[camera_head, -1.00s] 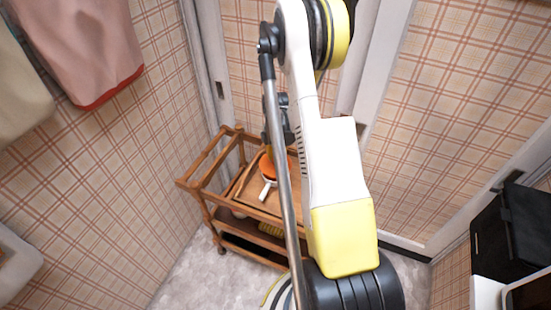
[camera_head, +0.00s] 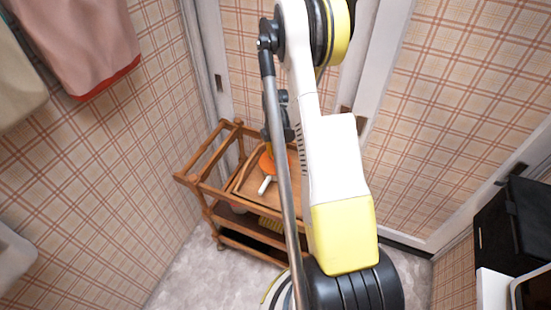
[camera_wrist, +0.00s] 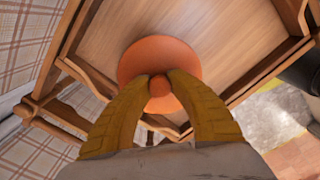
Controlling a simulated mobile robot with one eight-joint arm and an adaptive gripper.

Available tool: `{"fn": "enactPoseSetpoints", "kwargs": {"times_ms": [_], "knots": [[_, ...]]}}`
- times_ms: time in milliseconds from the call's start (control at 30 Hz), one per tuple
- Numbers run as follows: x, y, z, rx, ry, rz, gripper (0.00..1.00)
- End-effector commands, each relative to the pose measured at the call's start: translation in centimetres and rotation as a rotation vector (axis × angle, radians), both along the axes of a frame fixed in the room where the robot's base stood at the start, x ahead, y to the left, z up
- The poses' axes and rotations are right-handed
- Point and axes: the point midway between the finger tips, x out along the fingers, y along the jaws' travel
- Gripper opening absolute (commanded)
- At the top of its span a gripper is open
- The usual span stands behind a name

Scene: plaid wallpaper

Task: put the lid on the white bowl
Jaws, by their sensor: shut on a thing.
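The orange round lid (camera_wrist: 150,55) fills the middle of the wrist view, with a small round knob at its centre. My gripper (camera_wrist: 159,83) has its two yellow ribbed fingers shut on that knob from either side. In the head view the lid (camera_head: 267,163) shows as an orange patch over the top tray of the wooden cart, partly behind my arm. A white handle-like piece (camera_head: 264,186) sticks out just below the lid there. I cannot make out a bowl body; anything under the lid is hidden.
The wooden cart (camera_head: 196,183) has raised side rails and a top tray (camera_wrist: 235,40) with a rim; the tray is bare around the lid in the wrist view. Plaid walls stand close to the cart.

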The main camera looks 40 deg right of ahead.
Motion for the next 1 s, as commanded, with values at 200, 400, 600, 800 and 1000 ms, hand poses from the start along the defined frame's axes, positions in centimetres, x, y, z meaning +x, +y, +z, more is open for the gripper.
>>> {"fn": "enactPoseSetpoints", "kwargs": {"times_ms": [200, 400, 600, 800, 1000], "knots": [[0.0, 0.0, 0.01, 0.0, 0.0, 0.0, 0.0], [0.01, 0.0, -0.01, 0.0, 0.0, 0.0, 0.0], [0.01, -0.01, -0.23, 0.0, 0.0, 0.0, 0.0], [0.01, 0.0, -0.54, 0.0, 0.0, 0.0, 0.0], [0.01, 0.0, -0.53, 0.0, 0.0, 0.0, 0.0]]}}
